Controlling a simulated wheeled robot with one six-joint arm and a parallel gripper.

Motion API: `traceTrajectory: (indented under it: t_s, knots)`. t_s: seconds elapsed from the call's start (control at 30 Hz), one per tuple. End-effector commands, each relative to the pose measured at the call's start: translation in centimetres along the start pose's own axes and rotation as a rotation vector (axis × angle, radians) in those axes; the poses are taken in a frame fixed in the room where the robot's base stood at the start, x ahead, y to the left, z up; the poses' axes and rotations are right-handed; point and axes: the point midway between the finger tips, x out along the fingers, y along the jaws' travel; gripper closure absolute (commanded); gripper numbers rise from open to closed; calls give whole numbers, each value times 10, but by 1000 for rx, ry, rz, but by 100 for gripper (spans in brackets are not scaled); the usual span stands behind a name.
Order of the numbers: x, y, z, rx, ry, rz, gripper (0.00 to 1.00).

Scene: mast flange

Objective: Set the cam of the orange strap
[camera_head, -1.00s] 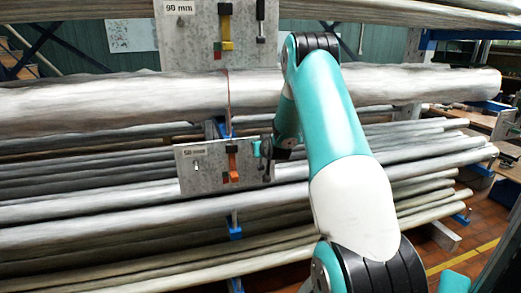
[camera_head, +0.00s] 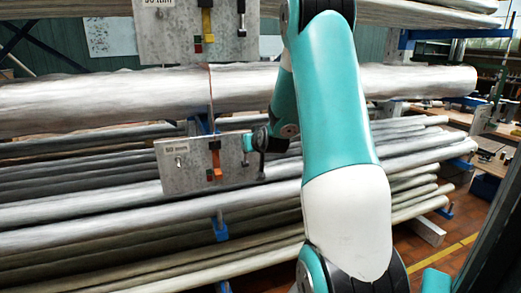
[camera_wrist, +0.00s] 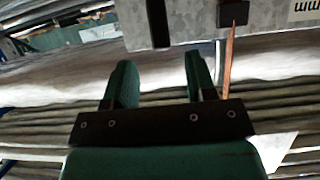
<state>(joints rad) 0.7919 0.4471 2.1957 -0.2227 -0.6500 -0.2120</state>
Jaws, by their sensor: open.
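The orange strap's cam (camera_head: 215,162) sits on the lower grey plate (camera_head: 185,177) marked 50 mm, with a dark block at its top. A thin reddish strap runs up from it across the large wrapped pipe. In the wrist view the plate is inverted at the top, and the strap (camera_wrist: 229,62) leaves the dark block (camera_wrist: 233,13). My gripper (camera_head: 250,142) is in front of the plate's upper right, right of the cam. In the wrist view its green fingers (camera_wrist: 158,65) are apart with nothing between them, and the strap passes beside the right finger.
The large wrapped pipe (camera_head: 120,98) runs behind, and several thinner pipes lie below. A dark bar (camera_wrist: 157,22) stands ahead of the fingers in the wrist view.

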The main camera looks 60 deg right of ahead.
Motion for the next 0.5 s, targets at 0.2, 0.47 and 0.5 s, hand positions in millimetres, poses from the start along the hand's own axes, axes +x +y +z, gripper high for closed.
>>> traceTrajectory:
  t_s: [0.2,0.47,0.5]
  knots:
    - [-46,0,1,-1,5,2,49]
    - [-77,0,0,-1,2,1,49]
    - [-79,0,0,-1,2,1,49]
